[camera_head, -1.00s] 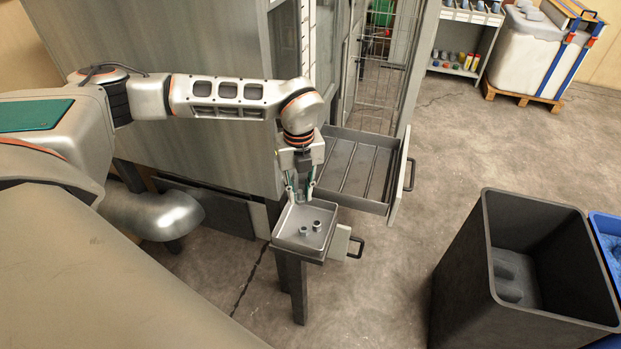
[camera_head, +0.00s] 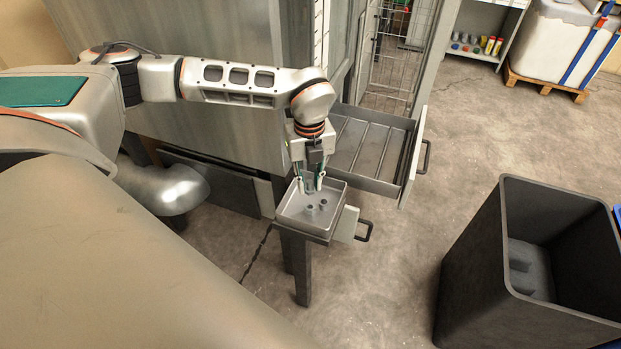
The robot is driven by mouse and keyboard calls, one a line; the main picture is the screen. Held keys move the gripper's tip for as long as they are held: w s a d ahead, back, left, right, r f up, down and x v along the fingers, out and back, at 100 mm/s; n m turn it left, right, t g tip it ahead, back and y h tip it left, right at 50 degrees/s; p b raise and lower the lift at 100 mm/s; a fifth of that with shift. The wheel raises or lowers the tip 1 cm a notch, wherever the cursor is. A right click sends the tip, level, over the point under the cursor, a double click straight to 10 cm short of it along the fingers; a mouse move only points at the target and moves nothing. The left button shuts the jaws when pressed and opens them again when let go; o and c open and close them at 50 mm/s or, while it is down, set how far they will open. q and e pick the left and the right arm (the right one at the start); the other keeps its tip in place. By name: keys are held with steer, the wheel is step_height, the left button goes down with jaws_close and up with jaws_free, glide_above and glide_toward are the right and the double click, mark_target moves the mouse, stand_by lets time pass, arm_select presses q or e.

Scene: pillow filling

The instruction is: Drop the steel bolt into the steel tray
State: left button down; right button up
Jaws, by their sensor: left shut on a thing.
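The steel tray (camera_head: 331,215) is a shallow grey square tray on a small stand, left of the open drawer. Two small grey metal pieces lie in it: one near the middle (camera_head: 311,208) and one to its right (camera_head: 323,203). My left gripper (camera_head: 310,186) points down over the back part of the tray. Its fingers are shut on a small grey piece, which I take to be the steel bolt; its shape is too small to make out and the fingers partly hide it. My right gripper is not in view.
An open drawer with dividers (camera_head: 370,150) stands just behind and right of the tray. A handle (camera_head: 363,231) sticks out beside the tray. A large dark bin (camera_head: 480,255) stands at the right. A grey cabinet (camera_head: 190,110) is behind my left arm. Floor between tray and bin is clear.

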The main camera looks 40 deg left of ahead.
mark_target(310, 181)
arm_select(q)
steer(key=shift+r, duration=0.1)
steer(key=c, duration=1.8)
jaws_free()
steer(key=shift+o, duration=0.2)
step_height(310, 181, up, 12)
